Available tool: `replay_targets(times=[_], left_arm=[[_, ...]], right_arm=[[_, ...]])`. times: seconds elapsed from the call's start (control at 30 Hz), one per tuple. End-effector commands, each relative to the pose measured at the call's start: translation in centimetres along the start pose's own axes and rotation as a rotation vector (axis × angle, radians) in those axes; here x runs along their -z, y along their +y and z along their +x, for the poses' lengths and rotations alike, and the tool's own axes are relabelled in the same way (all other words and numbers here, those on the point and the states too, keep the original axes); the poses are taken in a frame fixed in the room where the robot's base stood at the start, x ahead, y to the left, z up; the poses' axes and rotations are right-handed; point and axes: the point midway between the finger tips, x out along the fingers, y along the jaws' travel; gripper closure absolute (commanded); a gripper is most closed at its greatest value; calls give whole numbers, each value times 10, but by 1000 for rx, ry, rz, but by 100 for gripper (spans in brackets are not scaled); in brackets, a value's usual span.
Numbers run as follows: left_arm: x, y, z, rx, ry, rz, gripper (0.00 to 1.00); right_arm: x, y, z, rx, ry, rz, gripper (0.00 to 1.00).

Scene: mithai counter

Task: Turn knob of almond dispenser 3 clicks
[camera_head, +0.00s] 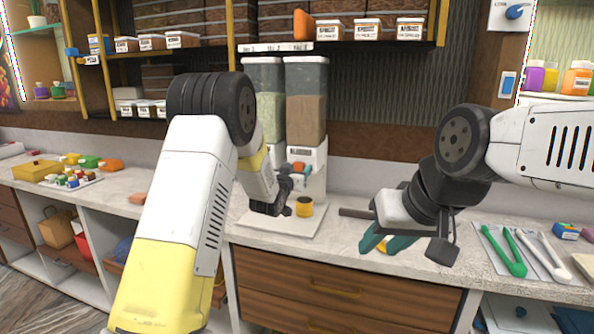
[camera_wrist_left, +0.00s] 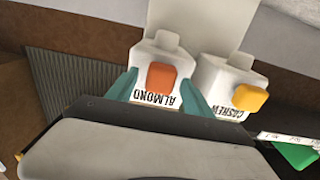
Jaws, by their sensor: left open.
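The almond dispenser (camera_head: 306,121) is the right one of two clear hoppers on the counter and holds brown contents. Its orange knob (camera_wrist_left: 161,78) faces the left wrist camera, which sees the label upside down. My left gripper (camera_wrist_left: 164,88) is open, its teal fingers on either side of the orange knob with gaps visible; I cannot tell any contact. In the head view the left gripper (camera_head: 295,178) is in front of the dispenser and partly hides it. My right gripper (camera_head: 386,243) appears open low over the counter, with something small and yellow between or behind its fingers.
The cashew dispenser (camera_head: 263,95) with a yellow knob (camera_wrist_left: 250,97) stands close beside. A yellow cup (camera_head: 304,207) stands on the white base below the dispensers. Green tongs (camera_head: 508,252) and white tongs (camera_head: 543,254) lie at the right. Shelves hang above.

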Motion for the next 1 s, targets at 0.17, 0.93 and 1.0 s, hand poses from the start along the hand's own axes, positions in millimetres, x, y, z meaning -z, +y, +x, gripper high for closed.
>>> replay_targets(times=[0.17, 0.93, 1.0], left_arm=[[0, 0, 0, 0, 0, 0, 40], [0, 0, 0, 0, -1, 83, 100], [0, 0, 0, 0, -1, 125, 100]], right_arm=[[0, 0, 0, 0, 0, 0, 64], [0, 0, 0, 0, 0, 0, 64], [0, 0, 0, 0, 0, 0, 64]])
